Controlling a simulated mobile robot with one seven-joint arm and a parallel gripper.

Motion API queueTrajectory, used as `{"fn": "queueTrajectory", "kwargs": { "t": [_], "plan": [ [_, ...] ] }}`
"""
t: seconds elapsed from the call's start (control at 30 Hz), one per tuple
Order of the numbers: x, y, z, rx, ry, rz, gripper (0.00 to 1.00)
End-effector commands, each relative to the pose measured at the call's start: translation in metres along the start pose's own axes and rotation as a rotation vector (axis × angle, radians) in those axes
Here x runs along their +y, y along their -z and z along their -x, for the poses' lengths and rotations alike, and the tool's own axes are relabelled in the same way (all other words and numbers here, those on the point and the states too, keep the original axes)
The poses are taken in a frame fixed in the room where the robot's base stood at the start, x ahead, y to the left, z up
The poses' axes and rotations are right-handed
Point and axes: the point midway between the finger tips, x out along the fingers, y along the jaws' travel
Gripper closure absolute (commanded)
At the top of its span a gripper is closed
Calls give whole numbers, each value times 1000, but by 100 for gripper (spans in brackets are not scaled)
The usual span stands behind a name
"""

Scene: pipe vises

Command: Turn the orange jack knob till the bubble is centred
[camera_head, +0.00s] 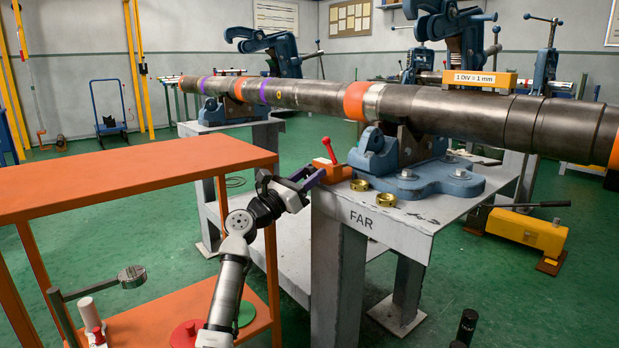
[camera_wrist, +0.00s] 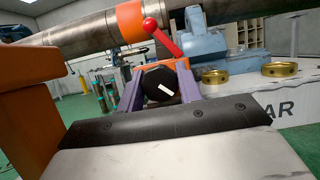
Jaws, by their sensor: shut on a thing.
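The orange jack (camera_head: 330,172) sits at the near left corner of the grey table marked FAR, with a red lever (camera_head: 328,150) sticking up from it. In the wrist view the jack (camera_wrist: 162,66) shows behind its black round knob (camera_wrist: 160,84), which has a pale mark tilted down to the right. My gripper (camera_head: 304,179) reaches the jack from the left. Its purple fingers (camera_wrist: 161,90) are shut on the knob, one on each side. A yellow-orange level (camera_head: 480,79) labelled "1 DIV = 1 mm" lies on top of the long pipe (camera_head: 310,97). I cannot make out its bubble.
The pipe rests in a blue vise (camera_head: 400,165) behind the jack. Two brass rings (camera_head: 386,200) lie on the table (camera_head: 410,214). An orange cart (camera_head: 120,180) stands close at left. A yellow tool (camera_head: 530,230) is on the right. Green floor shows around the table.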

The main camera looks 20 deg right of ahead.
Motion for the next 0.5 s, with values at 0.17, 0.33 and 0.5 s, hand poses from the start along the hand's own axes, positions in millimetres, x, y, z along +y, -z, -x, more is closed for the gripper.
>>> {"fn": "queueTrajectory", "kwargs": {
  "t": [0.17, 0.33, 0.5],
  "plan": [
    [0, 0, 0, 0, -1, 2, 88],
    [0, 0, 0, 0, -1, 2, 56],
    [0, 0, 1, 0, -1, 2, 56]
  ]
}}
